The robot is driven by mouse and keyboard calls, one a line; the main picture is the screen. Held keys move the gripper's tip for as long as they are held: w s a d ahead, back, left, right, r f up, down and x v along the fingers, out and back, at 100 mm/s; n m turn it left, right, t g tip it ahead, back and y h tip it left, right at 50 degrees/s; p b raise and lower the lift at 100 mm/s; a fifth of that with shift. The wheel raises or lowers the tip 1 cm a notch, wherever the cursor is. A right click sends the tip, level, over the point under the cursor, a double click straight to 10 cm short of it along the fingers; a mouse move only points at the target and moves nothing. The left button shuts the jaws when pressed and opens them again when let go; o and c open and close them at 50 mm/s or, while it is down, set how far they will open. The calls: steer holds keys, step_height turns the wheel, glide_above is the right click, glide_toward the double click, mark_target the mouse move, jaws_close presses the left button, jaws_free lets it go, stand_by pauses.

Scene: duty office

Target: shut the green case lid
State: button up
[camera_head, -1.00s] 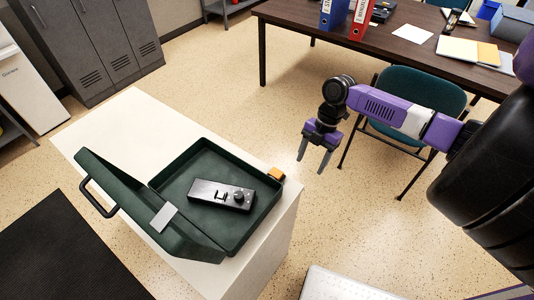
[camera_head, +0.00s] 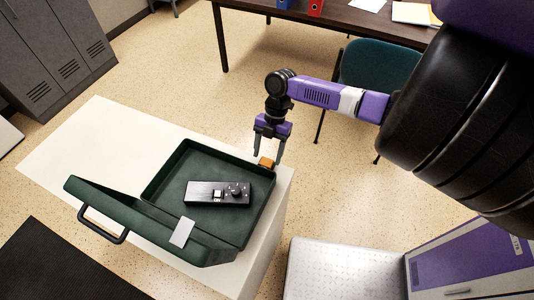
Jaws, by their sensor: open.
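The green case (camera_head: 258,215) lies open on a white-topped cabinet. Its lid (camera_head: 150,222) is swung up on the left side and leans outward, with a black handle (camera_head: 103,226) and a pale label (camera_head: 182,232) on it. A black device with a knob (camera_head: 218,193) lies inside the case.
The white cabinet top (camera_head: 85,150) is bare behind and left of the case. A dark table (camera_head: 330,25) and a green chair (camera_head: 375,70) stand at the back. Grey lockers (camera_head: 60,50) are at the far left. A black mat (camera_head: 60,265) lies on the floor at front left.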

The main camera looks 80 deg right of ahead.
steer(key=shift+a+f, duration=0.15)
steer(key=shift+f, duration=0.25)
jaws_close()
steer(key=shift+f, duration=0.15)
jaws_free()
stand_by(0.3)
steer(key=b+v, duration=0.1)
steer(key=v, duration=0.6)
steer(key=shift+r, duration=0.4)
